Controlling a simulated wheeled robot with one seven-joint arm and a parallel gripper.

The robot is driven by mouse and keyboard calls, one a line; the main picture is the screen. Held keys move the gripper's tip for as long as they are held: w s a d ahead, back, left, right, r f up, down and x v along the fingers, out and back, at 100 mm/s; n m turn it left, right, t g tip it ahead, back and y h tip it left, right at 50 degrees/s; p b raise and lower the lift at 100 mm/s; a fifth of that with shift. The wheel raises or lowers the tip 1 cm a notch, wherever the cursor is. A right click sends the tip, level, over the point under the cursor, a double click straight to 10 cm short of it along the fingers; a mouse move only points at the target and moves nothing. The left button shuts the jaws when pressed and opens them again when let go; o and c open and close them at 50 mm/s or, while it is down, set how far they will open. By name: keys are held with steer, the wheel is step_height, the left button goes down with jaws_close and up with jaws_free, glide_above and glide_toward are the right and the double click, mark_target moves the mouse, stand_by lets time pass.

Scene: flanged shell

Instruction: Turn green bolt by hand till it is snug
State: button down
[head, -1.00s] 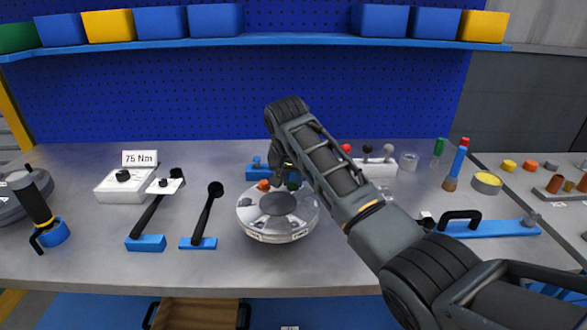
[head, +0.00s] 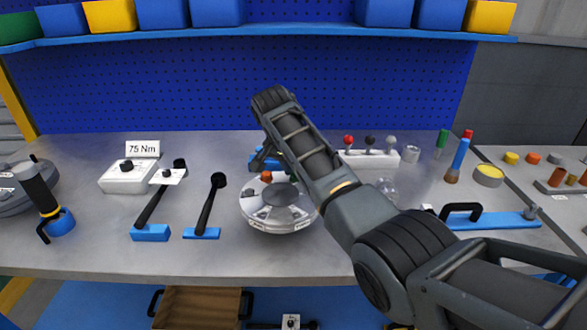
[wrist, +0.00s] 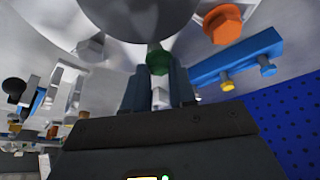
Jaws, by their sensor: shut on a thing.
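The green bolt (wrist: 158,60) is at the rim of the flanged shell, between the fingers of my gripper (wrist: 158,75) in the wrist view. My gripper is shut on its head. The shell (head: 278,222) sits on the bench in the head view as a round grey-white body; part of it also fills the top of the wrist view (wrist: 135,12). An orange bolt (wrist: 223,25) stands in the flange beside the green one and also shows in the head view (head: 266,177).
A blue holder (wrist: 235,58) with small bolts lies close beside the shell. A white stand with red, black and grey knobs (head: 368,158) is behind my arm. Tools on blue bases (head: 201,233) and a 75 Nm box (head: 128,176) stand left. The bench front is clear.

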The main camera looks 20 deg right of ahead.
steer(key=shift+w+r, duration=0.15)
steer(key=shift+r, duration=0.25)
steer(key=c, duration=1.3)
jaws_free()
steer(key=o, duration=0.4)
steer(key=shift+f, duration=0.2)
steer(key=shift+b+v, duration=0.35)
steer(key=shift+v, duration=3.55)
steer(key=shift+s, duration=0.2)
